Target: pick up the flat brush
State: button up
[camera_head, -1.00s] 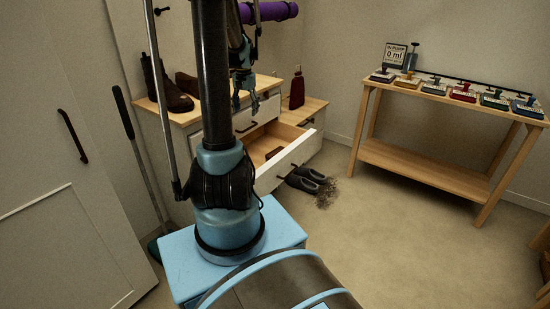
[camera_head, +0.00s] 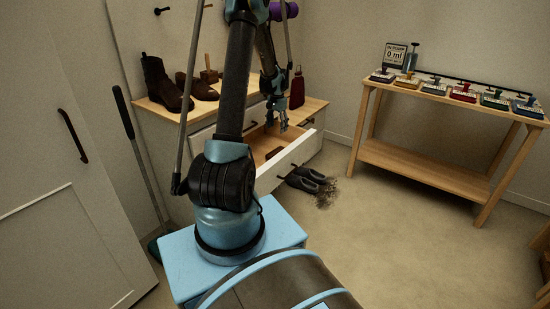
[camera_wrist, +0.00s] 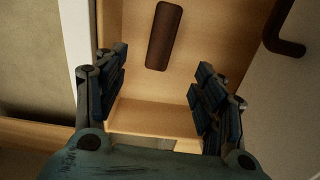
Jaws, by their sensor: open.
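A dark brown, flat, long piece (camera_wrist: 163,36), which looks like the flat brush, lies on the floor of the open drawer (camera_wrist: 150,118) at the top of the wrist view. In the head view it shows as a small dark shape (camera_head: 273,153) inside the drawer (camera_head: 288,164). My gripper (camera_head: 278,124) hangs over the drawer, pointing down. In the wrist view my gripper (camera_wrist: 160,90) has its fingers spread wide with nothing between them. The brush is beyond the fingertips, apart from them.
A wooden table (camera_head: 430,161) with several stamp-like items stands right.

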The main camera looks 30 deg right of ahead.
aim_at(276, 152)
notch_tip(276, 152, down, 15)
jog(key=shift+w+a+f, duration=0.1)
jog(key=shift+w, duration=0.05)
dwell(0.7)
jog(key=shift+c, duration=0.5)
jog(key=c, duration=1.1)
